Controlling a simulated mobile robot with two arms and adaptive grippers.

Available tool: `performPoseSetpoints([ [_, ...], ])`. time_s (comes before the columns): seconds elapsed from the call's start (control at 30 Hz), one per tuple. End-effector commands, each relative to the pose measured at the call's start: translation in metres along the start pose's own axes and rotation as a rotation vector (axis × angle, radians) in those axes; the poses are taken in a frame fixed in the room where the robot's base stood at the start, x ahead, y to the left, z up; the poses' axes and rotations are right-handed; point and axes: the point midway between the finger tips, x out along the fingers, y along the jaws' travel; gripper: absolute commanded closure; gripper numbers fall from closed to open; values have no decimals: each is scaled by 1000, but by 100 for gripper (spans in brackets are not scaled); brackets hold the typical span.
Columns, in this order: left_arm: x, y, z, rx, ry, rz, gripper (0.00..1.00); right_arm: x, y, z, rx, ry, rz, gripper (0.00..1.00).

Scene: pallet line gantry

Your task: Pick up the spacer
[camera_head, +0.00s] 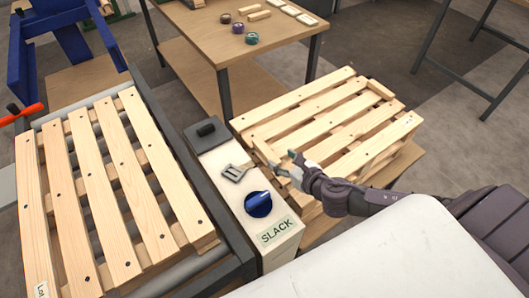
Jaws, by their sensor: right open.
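A short pale wooden block (265,152), which looks like the spacer, lies at the near left corner of the stacked pallet (330,118) on the right. My right gripper (285,163) is open just right of this block, its fingertips close to it. I cannot tell whether they touch it. The arm comes in from the right, low over the pallet's near edge. Another short block (380,89) lies at the pallet's far right. My left gripper is not in view.
Another pallet (120,185) lies on the roller line. A wooden table (195,22) behind holds tape rolls and blocks. A white surface (400,255) fills the front.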

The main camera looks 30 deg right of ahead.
Motion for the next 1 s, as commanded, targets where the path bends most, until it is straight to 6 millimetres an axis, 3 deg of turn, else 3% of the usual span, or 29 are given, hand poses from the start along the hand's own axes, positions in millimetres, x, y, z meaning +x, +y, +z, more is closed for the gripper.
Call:
performPoseSetpoints([
  [0.1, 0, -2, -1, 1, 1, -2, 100, 18, 0, 0, 2, -1, 0, 40],
  [0.37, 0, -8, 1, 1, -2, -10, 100, 38, 2, -1, 4, 0, 1, 40],
  [0.6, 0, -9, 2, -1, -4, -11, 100, 73, 4, -3, 5, 0, 0, 40],
  [0.9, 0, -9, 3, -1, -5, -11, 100, 78, 4, -4, 4, 2, 1, 40],
  [1.0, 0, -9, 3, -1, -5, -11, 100, 78, 4, -4, 4, 2, 1, 53],
])
